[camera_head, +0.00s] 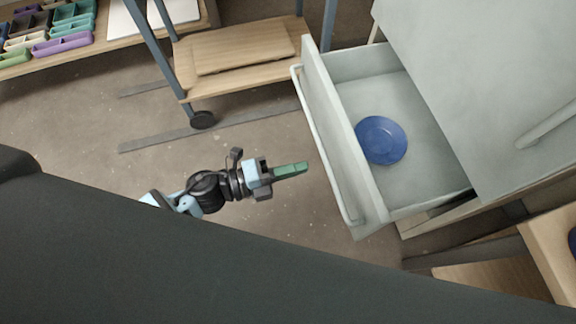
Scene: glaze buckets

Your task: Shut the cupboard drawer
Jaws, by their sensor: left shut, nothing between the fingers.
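The cupboard drawer (430,180) is pulled out from the pale grey-green cupboard (480,70) at the right. Its front panel (335,140) faces left and has a long bar handle (323,160). A blue plate (381,140) lies inside on the drawer floor. My left gripper (300,168) has green fingers, which are shut and empty. It points right at the drawer front, with a small gap between the fingertips and the handle. My right gripper is not in view.
A wheeled trolley with a wooden shelf (225,85) stands behind, above the gripper. A bench at top left holds several coloured trays (62,44). A wooden surface (553,245) is at lower right. Bare floor (250,130) lies left of the drawer.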

